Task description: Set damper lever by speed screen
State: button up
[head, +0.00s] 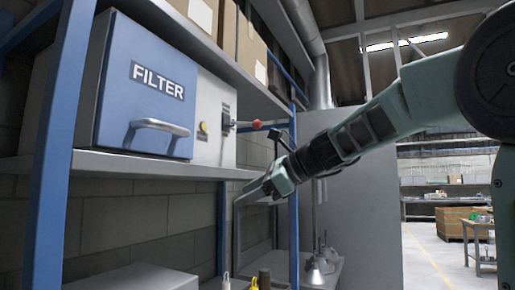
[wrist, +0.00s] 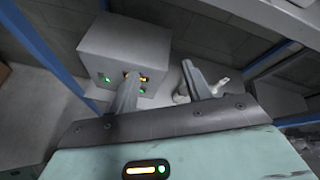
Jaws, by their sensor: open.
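A lever with a red ball knob (head: 256,124) sticks out to the right from the grey panel (head: 207,130) of the filter unit on the shelf. I take it to be the damper lever. My gripper (head: 242,198) is open and empty, below the lever and clear of it, in front of the shelf's lower right part. In the wrist view my gripper (wrist: 160,72) shows its two fingers spread apart. A pale grey box (wrist: 128,45) with small green and orange lights lies beyond the left finger. I cannot read any speed screen in either view.
A blue door marked FILTER (head: 150,90) with a bar handle is left of the panel. Blue shelf posts (head: 55,150) and the shelf edge (head: 150,166) bound the space. Cardboard boxes (head: 252,50) stand on the upper shelf.

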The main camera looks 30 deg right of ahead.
jog(key=s+d+r+m+t+h, duration=0.15)
jog(key=d+r+m+t, duration=0.35)
jog(key=d+r, duration=0.6)
jog(key=m+t+p, duration=0.1)
jog(key=m+t, duration=0.1)
jog(key=m, duration=0.2)
send_near(261, 124)
jog(key=shift+h, duration=0.45)
jog(key=p+x, duration=0.5)
jog(key=x, duration=0.6)
jog(key=shift+w+a+r+p, duration=0.1)
jog(key=shift+w+a+p, duration=0.05)
jog(key=shift+a+p, duration=0.15)
